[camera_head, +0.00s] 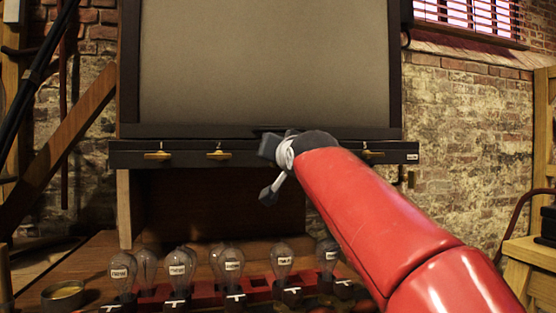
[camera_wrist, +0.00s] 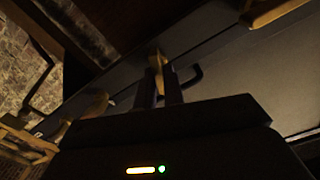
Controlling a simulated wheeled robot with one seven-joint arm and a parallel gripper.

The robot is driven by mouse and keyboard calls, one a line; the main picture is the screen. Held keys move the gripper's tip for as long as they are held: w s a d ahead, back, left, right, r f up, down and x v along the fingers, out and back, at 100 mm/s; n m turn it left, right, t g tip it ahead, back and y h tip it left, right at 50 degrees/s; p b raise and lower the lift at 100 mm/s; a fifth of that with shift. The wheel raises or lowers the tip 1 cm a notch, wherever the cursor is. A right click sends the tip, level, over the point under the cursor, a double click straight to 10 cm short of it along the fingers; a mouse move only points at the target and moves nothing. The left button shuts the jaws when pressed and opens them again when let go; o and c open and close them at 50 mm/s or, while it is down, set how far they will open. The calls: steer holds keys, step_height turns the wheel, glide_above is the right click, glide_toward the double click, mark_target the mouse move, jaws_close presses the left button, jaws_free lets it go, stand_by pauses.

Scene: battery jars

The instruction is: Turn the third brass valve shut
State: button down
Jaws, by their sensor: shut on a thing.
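A dark rail under a large grey panel carries a row of brass valves. The first valve (camera_head: 158,155) and second valve (camera_head: 218,154) show at the left of the rail, and another valve (camera_head: 368,153) shows to the right of my arm. My gripper (camera_head: 272,148) is at the rail between them and hides the third brass valve in the head view. In the wrist view my gripper (camera_wrist: 158,78) has its two dark fingers on either side of the third brass valve (camera_wrist: 157,62), shut on it. The handle's exact angle is hard to tell.
Several labelled glass bulbs (camera_head: 178,264) stand in a red rack (camera_head: 258,283) on the bench below the rail. A round tin (camera_head: 62,296) sits at the bench's left. A wooden stand (camera_head: 530,262) is at the right. The space just under the rail is clear.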

steer(key=m+b, duration=0.1)
steer(key=m, duration=0.6)
steer(key=m+b, duration=0.1)
steer(key=m, duration=0.5)
steer(key=shift+d+f+m+b, duration=0.15)
steer(key=shift+m+b, duration=0.2)
steer(key=shift+m, duration=0.05)
stand_by(0.3)
steer(key=c, duration=1.5)
jaws_free()
steer(key=shift+w, duration=0.1)
steer(key=b+v, duration=0.2)
steer(key=v, duration=0.5)
steer(key=shift+s, duration=0.4)
